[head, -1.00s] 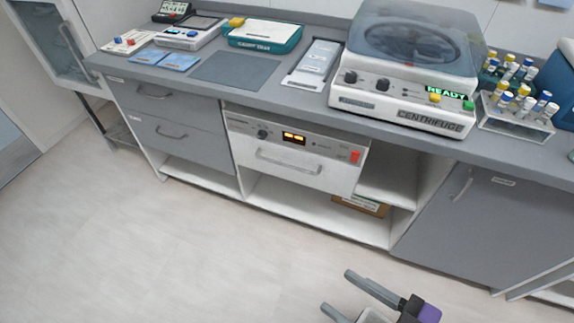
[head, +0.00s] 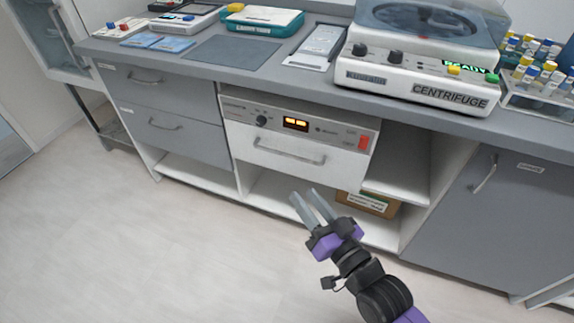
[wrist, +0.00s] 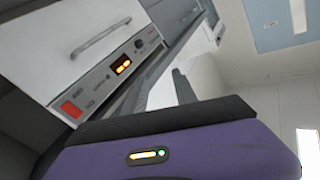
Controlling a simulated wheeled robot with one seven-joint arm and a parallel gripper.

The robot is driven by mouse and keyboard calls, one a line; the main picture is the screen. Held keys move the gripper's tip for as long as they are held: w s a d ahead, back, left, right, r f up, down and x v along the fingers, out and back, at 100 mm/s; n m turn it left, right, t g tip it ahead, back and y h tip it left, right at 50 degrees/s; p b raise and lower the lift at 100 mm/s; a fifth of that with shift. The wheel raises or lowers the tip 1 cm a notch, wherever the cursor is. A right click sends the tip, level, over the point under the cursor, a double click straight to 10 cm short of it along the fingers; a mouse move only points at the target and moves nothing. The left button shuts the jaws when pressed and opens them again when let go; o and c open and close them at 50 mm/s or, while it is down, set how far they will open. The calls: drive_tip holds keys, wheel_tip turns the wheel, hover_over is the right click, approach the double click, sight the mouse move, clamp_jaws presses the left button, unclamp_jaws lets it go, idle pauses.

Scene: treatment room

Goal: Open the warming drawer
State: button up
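The warming drawer (head: 290,158) is a white front below the counter, with a bar handle (head: 289,151) and a control strip with a lit orange display (head: 296,124). It looks shut, its front in line with the cabinet. The drawer front also shows tilted at the upper left of the wrist view (wrist: 60,45), with its handle (wrist: 101,38). My gripper (head: 306,193) is in front of and below the drawer in the head view, its fingers pointing up toward the cabinet. The two fingers are apart with nothing between them. The gripper does not appear to touch the handle.
The counter (head: 190,60) above carries a centrifuge (head: 420,88), a tube rack (head: 540,100) and several boxes and trays. Grey drawers (head: 165,125) are left of the warming drawer. An open shelf (head: 395,185) and a grey door (head: 490,215) are right. The floor (head: 150,250) in front is clear.

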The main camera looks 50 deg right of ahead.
drive_tip(key=w+d+f+m+g+h+b, duration=0.1)
drive_tip(key=w+d+f+m+b, duration=0.1)
drive_tip(key=w+d+f+m, duration=0.35)
drive_tip(key=w+d+f+m+h+b, duration=0.25)
drive_tip(key=w+d+m, duration=0.25)
drive_tip(key=w+d, duration=0.25)
drive_tip(key=m+g+y, duration=0.1)
drive_tip(key=m+y, duration=0.2)
drive_tip(key=m, duration=0.3)
approach(287, 155)
drive_tip(key=w, duration=0.3)
drive_tip(key=shift+h, duration=0.25)
drive_tip(key=shift+s+d+f+b+x, duration=0.15)
drive_tip(key=shift+b+x, duration=0.35)
drive_tip(key=shift+x, duration=0.8)
drive_tip(key=shift+s+d+f+b+x, duration=0.15)
drive_tip(key=shift+b+x, duration=0.35)
drive_tip(key=shift+x, duration=0.8)
drive_tip(key=shift+w+d+f+b+x, duration=0.15)
drive_tip(key=shift+b+x, duration=0.35)
drive_tip(key=shift+x, duration=0.8)
drive_tip(key=shift+s, duration=0.1)
clamp_jaws()
